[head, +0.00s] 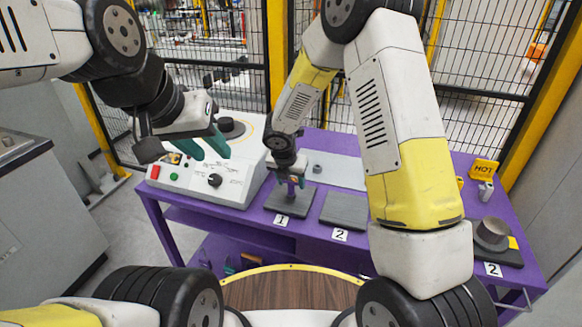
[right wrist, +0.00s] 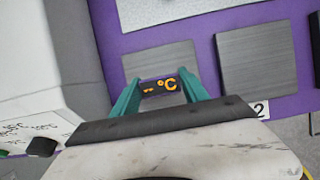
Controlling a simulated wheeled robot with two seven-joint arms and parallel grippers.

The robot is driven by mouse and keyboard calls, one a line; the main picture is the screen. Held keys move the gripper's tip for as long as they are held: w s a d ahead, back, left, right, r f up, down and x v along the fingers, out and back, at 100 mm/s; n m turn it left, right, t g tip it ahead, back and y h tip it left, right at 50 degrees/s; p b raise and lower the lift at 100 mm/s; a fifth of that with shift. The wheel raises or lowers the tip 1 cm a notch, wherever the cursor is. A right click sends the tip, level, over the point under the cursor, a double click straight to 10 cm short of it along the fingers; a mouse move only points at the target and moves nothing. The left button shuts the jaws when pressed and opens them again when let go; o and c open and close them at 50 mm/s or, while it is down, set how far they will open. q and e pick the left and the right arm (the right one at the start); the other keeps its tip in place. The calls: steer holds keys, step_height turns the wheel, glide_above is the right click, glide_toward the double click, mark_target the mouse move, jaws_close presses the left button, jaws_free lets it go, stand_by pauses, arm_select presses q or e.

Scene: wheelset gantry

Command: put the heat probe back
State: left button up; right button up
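The heat probe (right wrist: 162,86) shows an orange "-- °C" display on a dark body in the right wrist view. My right gripper (right wrist: 160,84) has its green fingers against both sides of it. In the head view the same gripper (head: 292,182) points down with the probe over the grey plate marked 1 (head: 285,202). Whether the probe touches that plate is unclear. My left gripper (head: 206,146) hangs over the white machine (head: 225,165), its two green fingers apart and nothing seen between them.
The grey plate marked 2 (head: 345,210) lies beside plate 1. A light grey mat (head: 345,171) with a small cylinder (head: 318,168) is behind. At right on the purple table (head: 515,215) are a yellow HOT sign (head: 484,169), a small grey item (head: 486,191) and a grey cylinder (head: 492,231).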

steer(key=shift+o, duration=1.3)
steer(key=shift+r, duration=0.1)
steer(key=v, duration=1.2)
steer(key=s+d+r+m, duration=0.5)
steer(key=d+r+m, duration=0.3)
steer(key=r+m, duration=0.1)
steer(key=s+d+r+m+t+y, duration=0.1)
steer(key=s+d+r+m, duration=0.2)
steer(key=s+m, duration=0.5)
steer(key=s+d+r+m+t+y, duration=0.1)
steer(key=s+d+r+m, duration=0.3)
steer(key=s+m, duration=0.5)
steer(key=r+m+y, duration=0.1)
steer(key=m, duration=0.4)
steer(key=shift+s+d+r+m+y, duration=0.15)
steer(key=shift+d+r+m+y, duration=0.15)
steer(key=shift+m, duration=0.1)
